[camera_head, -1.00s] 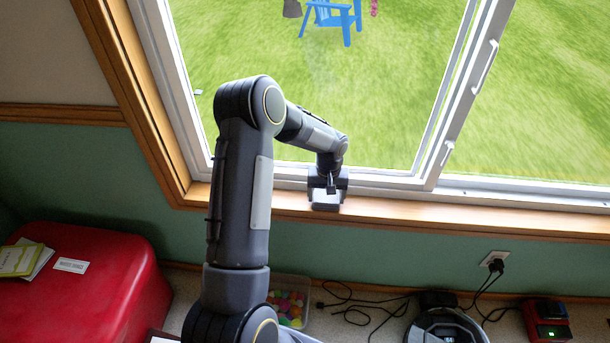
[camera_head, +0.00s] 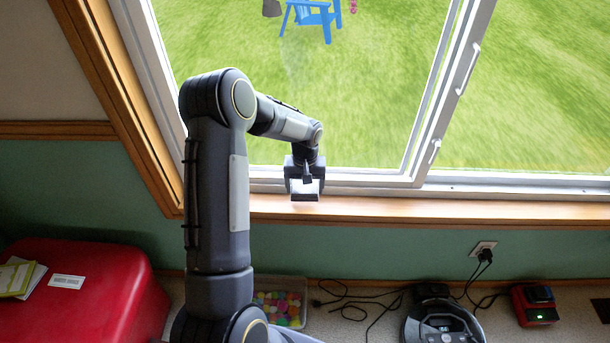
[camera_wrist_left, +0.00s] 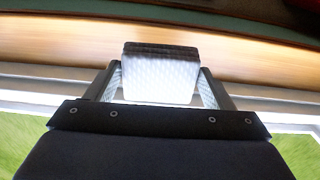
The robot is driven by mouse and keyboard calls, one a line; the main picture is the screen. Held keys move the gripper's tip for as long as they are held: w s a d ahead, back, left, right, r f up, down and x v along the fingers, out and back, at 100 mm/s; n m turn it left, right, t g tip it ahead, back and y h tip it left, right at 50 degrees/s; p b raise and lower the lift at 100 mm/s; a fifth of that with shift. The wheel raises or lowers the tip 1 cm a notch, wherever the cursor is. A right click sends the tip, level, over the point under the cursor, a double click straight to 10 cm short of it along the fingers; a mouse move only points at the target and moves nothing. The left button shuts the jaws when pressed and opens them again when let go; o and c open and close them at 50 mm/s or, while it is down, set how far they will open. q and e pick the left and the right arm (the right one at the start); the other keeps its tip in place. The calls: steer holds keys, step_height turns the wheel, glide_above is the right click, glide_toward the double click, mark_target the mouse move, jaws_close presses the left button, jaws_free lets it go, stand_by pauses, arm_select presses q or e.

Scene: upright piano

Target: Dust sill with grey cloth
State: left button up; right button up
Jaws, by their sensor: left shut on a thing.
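The wooden window sill (camera_head: 400,209) runs along the bottom of the window, and it also shows as a blurred band in the left wrist view (camera_wrist_left: 60,42). My left gripper (camera_head: 305,188) is over the sill, below the window frame. The cloth lies between the two fingers, over the sill. Whether it touches the wood I cannot tell. My right gripper is not in view.
A red chest (camera_head: 85,300) with papers on it stands at the lower left. A clear bin of coloured pieces (camera_head: 278,300), a round dark machine (camera_head: 440,325), cables and a red device (camera_head: 535,304) lie on the floor below. The sill right of my gripper is clear.

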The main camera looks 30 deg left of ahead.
arm_select(q)
steer(key=shift+r+p, duration=0.7)
steer(key=shift+r, duration=0.7)
steer(key=shift+d, duration=0.1)
